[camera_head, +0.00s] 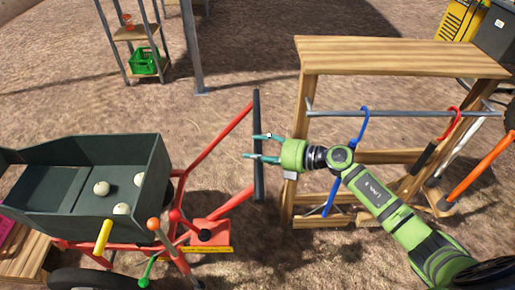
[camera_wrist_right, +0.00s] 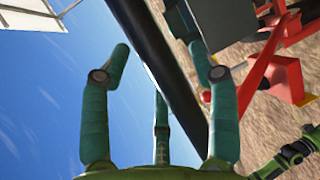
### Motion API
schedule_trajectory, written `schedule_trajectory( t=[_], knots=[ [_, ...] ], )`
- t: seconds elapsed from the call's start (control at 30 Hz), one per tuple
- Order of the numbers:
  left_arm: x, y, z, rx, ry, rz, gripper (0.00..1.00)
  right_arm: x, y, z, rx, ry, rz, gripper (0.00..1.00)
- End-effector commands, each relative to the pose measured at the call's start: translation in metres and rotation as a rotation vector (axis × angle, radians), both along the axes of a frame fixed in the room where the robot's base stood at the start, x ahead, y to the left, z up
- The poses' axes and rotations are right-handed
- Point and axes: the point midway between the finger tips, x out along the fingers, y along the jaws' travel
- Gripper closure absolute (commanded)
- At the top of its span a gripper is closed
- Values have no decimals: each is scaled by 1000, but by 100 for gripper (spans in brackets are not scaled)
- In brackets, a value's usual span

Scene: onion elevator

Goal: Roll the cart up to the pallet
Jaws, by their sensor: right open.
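The cart has a red frame (camera_head: 215,145), a dark green hopper (camera_head: 145,190) holding a few white onions, and a dark upright-looking handle bar (camera_head: 258,185) at its right end. My right gripper (camera_head: 256,147) is open at the bar, its teal fingers reaching across it. In the right wrist view the black bar (camera_wrist_right: 150,45) runs between the spread fingers of my right gripper (camera_wrist_right: 165,75); I cannot tell whether they touch it. Wooden boards (camera_head: 30,262) at the lower left may be the pallet, mostly hidden by the cart. My left gripper is not in view.
A wooden rack (camera_head: 400,58) with a metal rail and hanging tools stands close right of the handle. A metal shelf with a green crate (camera_head: 144,62) stands at the upper left. Yellow and grey bins (camera_head: 462,20) are at the upper right. Bare ground lies behind the cart.

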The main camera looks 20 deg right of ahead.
Motion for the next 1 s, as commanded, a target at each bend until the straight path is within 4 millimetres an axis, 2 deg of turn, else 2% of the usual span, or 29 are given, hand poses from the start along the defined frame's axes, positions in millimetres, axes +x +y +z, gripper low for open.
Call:
schedule_trajectory(
  t=[0.3,0.33,0.37,0.4,0.47,0.77,0.87,1.0],
  knots=[
    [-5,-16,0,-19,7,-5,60,3,3,-1,-1,0,0,39],
    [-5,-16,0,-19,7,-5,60,3,3,-1,-1,0,0,47],
    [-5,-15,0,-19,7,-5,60,3,3,-1,-1,0,0,59],
    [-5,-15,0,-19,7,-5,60,3,3,-1,-1,0,0,75],
    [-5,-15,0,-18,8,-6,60,3,3,-1,0,0,0,99],
    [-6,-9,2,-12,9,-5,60,3,8,-1,1,2,0,100],
    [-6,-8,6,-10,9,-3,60,5,16,1,4,2,2,100],
    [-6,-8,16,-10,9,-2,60,11,37,3,6,2,4,100]
  ],
)
